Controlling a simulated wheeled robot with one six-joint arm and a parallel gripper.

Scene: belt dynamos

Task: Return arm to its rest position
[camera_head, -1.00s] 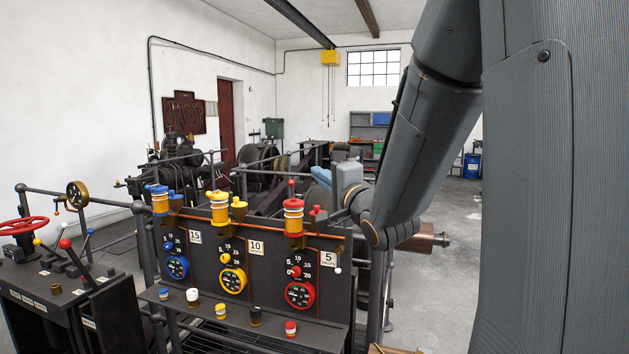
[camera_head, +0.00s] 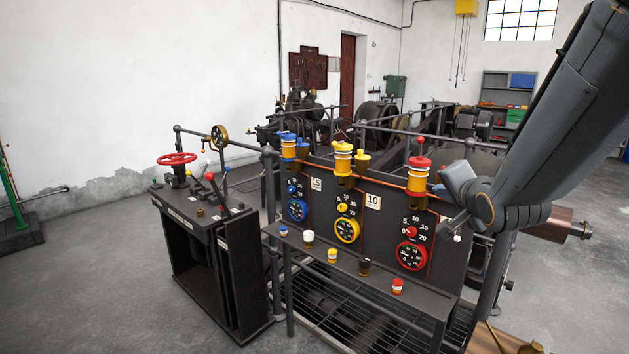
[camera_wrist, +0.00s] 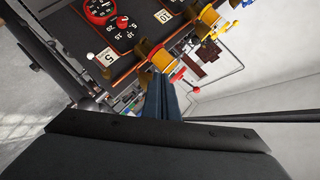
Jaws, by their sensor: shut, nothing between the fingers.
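My arm (camera_head: 560,120) comes in from the upper right in the head view and bends at a joint beside the right end of the dark control panel (camera_head: 375,205). My gripper (camera_wrist: 164,78) shows in the wrist view with its bluish fingers together and nothing between them. The fingertips point toward the panel, which appears tilted there with a red dial (camera_wrist: 100,10) and a brass and yellow fitting (camera_wrist: 158,55). I cannot tell whether the fingers touch it.
The panel carries blue, yellow and red dials, with red-topped oiler (camera_head: 418,178) near my arm. Small cups stand on its front shelf, including a red one (camera_head: 398,286). A lever console with a red handwheel (camera_head: 177,158) stands left.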

